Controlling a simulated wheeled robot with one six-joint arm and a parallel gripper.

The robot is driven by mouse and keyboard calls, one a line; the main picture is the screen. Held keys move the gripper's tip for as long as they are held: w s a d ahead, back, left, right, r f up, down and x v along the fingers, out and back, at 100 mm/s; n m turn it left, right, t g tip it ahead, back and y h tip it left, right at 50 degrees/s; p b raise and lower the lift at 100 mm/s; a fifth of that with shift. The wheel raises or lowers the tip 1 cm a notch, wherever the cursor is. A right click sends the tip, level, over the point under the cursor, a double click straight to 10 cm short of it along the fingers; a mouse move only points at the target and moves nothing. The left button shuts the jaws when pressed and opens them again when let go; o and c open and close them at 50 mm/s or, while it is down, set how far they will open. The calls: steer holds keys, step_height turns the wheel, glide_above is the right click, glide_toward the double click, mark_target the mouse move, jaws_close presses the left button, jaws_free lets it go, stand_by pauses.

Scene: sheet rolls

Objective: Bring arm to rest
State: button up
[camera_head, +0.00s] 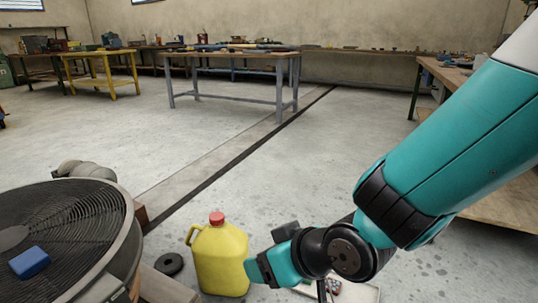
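My teal and black arm (445,150) reaches in from the upper right, down to the lower middle of the head view. Its wrist end is low, just right of a yellow jug with a red cap (220,258), and overlaps its right edge in the picture. I cannot tell whether they touch. My gripper's fingers cannot be made out clearly, so its opening and anything in it are unclear.
A large round fan (65,235) with a blue block (30,262) on it fills the lower left. A black disc (169,264) lies beside the jug. Workbenches, one grey-legged (235,54), stand farther back. The middle floor is clear. A wooden bench (500,205) is at right, behind my arm.

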steer(key=s+d+r+g+h+p, duration=0.3)
steer(key=s+d+r+g+p, duration=0.3)
steer(key=s+d+r, duration=0.85)
step_height(320, 180, up, 37)
steer(key=w+p, duration=0.1)
steer(key=p, duration=3.4)
steer(key=shift+w+m, duration=0.2)
steer(key=shift+m, duration=0.2)
steer(key=shift+r, duration=0.1)
